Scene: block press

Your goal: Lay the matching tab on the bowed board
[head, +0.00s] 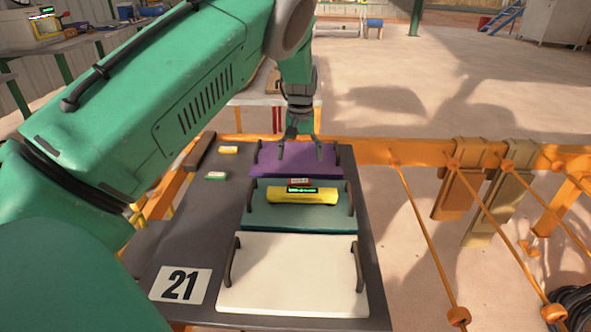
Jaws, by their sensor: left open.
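My left gripper (297,150) hangs from above with its fingers apart, over the purple board (322,158); nothing shows between the fingers. A yellow piece (317,197) that looks slightly curved lies across the teal board (262,216), with a dark strip with green marks on it. A small red piece (299,181) is at its far edge; I cannot tell whether it rests on it. A small yellow tab (228,150) and a small green tab (216,176) lie apart on the dark table, left of the boards. My right gripper is not in view.
A cream board (290,280) with dark side handles lies nearest. A card marked 21 (181,285) lies on the dark table (210,225) at its left. An orange rail (380,152) runs behind, with orange rods at the right. My left arm covers much of the left side.

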